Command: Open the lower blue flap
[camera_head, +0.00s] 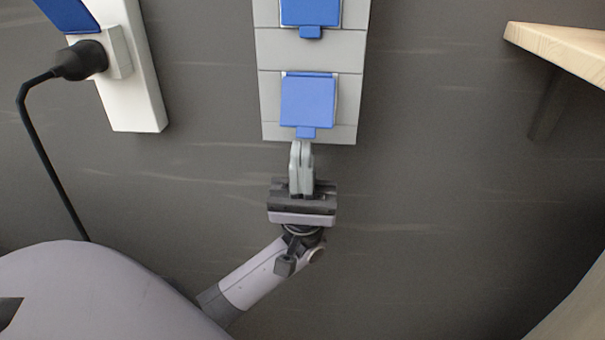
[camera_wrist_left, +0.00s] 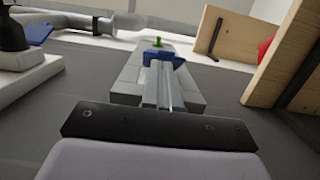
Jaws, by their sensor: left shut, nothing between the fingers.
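The lower blue flap (camera_head: 308,101) sits on a grey wall panel (camera_head: 348,125) and looks closed, with a small blue tab at its bottom edge. My left gripper (camera_head: 301,146) is shut and empty, its fingertips just below that tab; I cannot tell whether they touch it. In the left wrist view the shut fingers (camera_wrist_left: 160,72) point at the panel (camera_wrist_left: 125,88), and a blue flap (camera_wrist_left: 165,57) shows at their tips, partly hidden by them. My right gripper is not in view.
An upper blue flap (camera_head: 310,11) is above on the same panel. To the left, a white socket strip (camera_head: 140,95) holds a black plug (camera_head: 80,60) with a hanging cable. A wooden shelf (camera_head: 565,48) juts in at right. The wall beside the panel is clear.

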